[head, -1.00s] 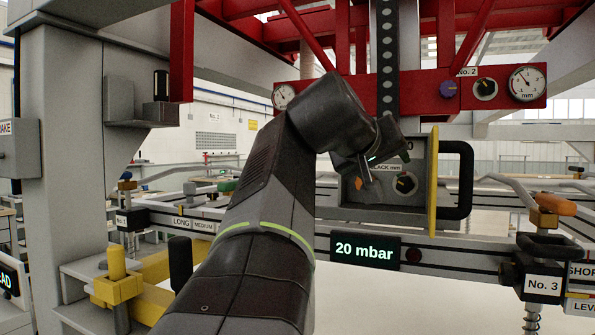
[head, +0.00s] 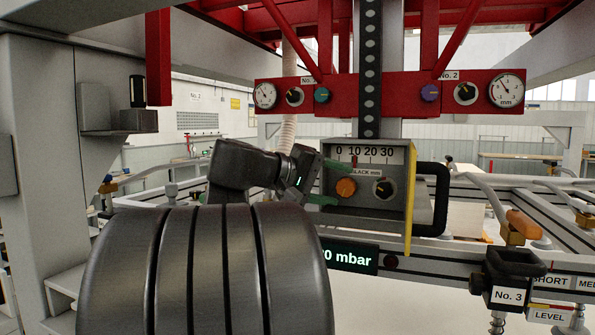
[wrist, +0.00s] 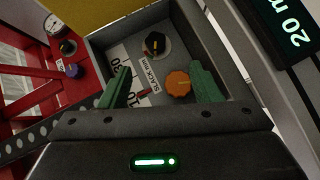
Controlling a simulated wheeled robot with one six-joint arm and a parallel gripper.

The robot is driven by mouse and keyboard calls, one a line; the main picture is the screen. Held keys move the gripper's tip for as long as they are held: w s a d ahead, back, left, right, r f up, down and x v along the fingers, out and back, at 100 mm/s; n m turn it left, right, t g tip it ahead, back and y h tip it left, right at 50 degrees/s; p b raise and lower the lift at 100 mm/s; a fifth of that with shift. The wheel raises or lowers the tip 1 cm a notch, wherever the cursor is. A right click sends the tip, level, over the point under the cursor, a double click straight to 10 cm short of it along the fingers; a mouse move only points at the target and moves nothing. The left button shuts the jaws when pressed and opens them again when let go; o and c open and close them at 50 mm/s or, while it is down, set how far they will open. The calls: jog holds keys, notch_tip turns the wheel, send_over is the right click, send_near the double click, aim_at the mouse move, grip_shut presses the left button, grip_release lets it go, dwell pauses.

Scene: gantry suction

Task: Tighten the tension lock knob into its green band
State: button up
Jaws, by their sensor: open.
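The grey slack box (head: 327,217) carries an orange lobed knob (head: 346,188) and, to its right, a black knob (head: 384,188) with a pale pointer line on a dial plate. In the wrist view the orange knob (wrist: 178,83) and black knob (wrist: 154,44) also show. No label naming the tension lock and no green band can be made out. My gripper (wrist: 160,68) is open and empty. Its green fingers are spread in front of the box, with the orange knob between them, nearer the right finger in the wrist view. Contact cannot be told.
Above the knobs is a 0 to 30 scale (head: 380,153) with a red marker near 10. A yellow plate (head: 411,190) and black handle (head: 441,205) stand at the box's right. A red panel (head: 400,97) with gauges and knobs is above. A "20 mbar" display (head: 350,257) is below.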

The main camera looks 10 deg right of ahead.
aim_at(381, 190)
jog(key=shift+h, duration=0.4)
jog(key=p+x, duration=0.2)
jog(key=x, duration=1.1)
jog(key=shift+w, duration=0.2)
jog(key=c, duration=1)
